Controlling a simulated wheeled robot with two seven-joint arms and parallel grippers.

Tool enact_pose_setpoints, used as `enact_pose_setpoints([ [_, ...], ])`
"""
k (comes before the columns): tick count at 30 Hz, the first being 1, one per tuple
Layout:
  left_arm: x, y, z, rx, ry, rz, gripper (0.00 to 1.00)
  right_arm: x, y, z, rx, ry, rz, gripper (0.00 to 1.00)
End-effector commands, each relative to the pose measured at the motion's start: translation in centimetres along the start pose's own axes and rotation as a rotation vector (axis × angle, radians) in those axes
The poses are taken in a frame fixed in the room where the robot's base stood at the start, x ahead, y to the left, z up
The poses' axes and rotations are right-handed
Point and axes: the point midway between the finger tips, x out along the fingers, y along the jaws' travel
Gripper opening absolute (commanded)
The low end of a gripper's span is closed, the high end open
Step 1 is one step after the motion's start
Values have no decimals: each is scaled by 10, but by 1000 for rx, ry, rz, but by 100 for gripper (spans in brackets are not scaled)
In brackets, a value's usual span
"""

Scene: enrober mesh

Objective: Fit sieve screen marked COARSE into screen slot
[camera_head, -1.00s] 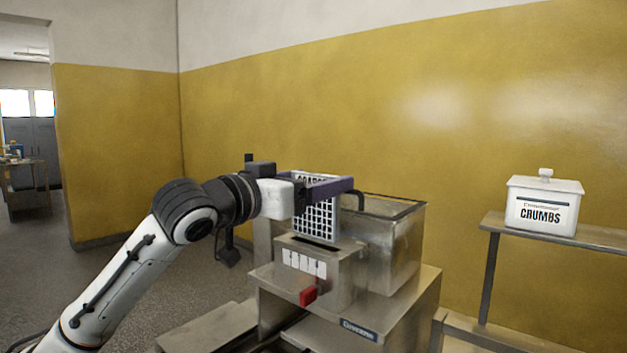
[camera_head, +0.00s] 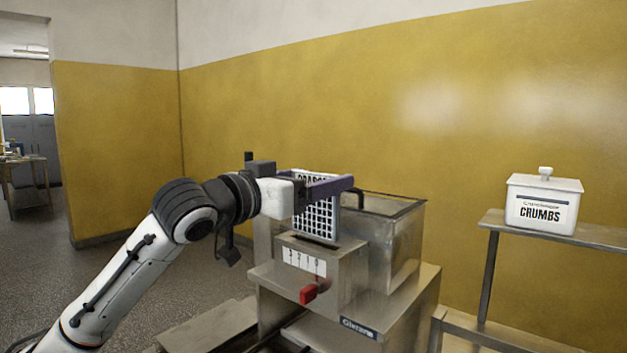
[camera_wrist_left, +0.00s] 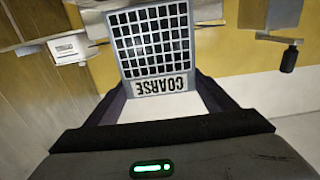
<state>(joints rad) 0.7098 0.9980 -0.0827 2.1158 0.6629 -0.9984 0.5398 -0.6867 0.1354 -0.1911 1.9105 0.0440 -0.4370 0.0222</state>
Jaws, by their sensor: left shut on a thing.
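The sieve screen (camera_head: 318,216) is a pale grid panel, upright above the front part of the steel enrober machine (camera_head: 346,265). In the left wrist view the screen (camera_wrist_left: 153,42) shows its label COARSE, upside down there. My left gripper (camera_head: 326,187) is shut on the screen's top end, its fingers on either side of the label. The screen slot (camera_head: 312,241) is a dark opening in the top of the machine's front box. The screen's lower edge is at or just above the slot; I cannot tell whether it has entered. My right gripper is not in view.
A steel tank (camera_head: 393,240) with a dark rim stands right behind the screen. A red lever (camera_head: 309,293) sticks out below the numbered plate (camera_head: 304,261). A white CRUMBS box (camera_head: 542,203) stands on a steel table (camera_head: 575,236) at the right.

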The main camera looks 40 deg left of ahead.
Motion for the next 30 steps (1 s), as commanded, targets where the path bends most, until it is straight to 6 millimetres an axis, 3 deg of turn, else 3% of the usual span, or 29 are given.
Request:
enact_pose_setpoints([
  [30,0,0,27,0,1,0,50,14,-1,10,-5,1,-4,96],
])
